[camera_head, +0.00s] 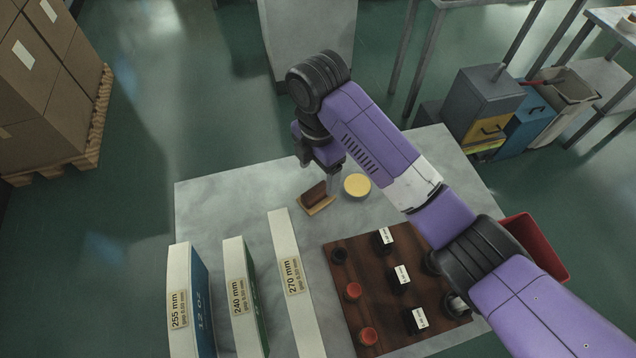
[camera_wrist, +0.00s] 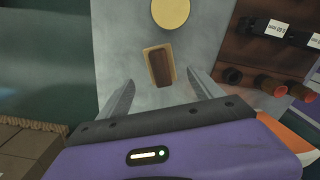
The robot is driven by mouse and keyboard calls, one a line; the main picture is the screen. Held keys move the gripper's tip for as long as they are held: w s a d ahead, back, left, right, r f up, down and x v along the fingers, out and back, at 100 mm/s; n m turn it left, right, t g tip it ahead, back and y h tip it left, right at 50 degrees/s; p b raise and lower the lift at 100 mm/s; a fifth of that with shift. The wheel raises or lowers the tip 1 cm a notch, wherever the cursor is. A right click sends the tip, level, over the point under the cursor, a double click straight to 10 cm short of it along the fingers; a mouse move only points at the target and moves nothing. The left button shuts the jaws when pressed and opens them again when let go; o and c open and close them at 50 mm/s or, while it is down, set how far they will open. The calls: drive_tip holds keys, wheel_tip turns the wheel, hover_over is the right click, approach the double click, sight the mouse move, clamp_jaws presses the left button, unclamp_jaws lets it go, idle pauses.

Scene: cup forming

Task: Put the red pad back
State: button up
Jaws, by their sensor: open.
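Two round red-topped pieces, which look like red pads, stand on a dark wooden board: one (camera_head: 353,290) near its left middle, the other (camera_head: 368,335) near its front left. Part of the board (camera_wrist: 235,50) shows at the right of the wrist view, with a red piece (camera_wrist: 280,91) on it. A dark reddish-brown block (camera_head: 316,193) lies on a tan base on the grey table; it also shows in the wrist view (camera_wrist: 160,66). My gripper (camera_head: 333,182) is open and empty beside this block. In the wrist view, its fingertips (camera_wrist: 160,84) are spread on either side, below the block.
A round yellow-topped piece (camera_head: 357,185) is right of the block. Black labelled blocks (camera_head: 401,277) stand on the board. A red bin (camera_head: 535,245) is partly behind my arm.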

sight(318, 190)
drive_tip(key=shift+r, duration=2)
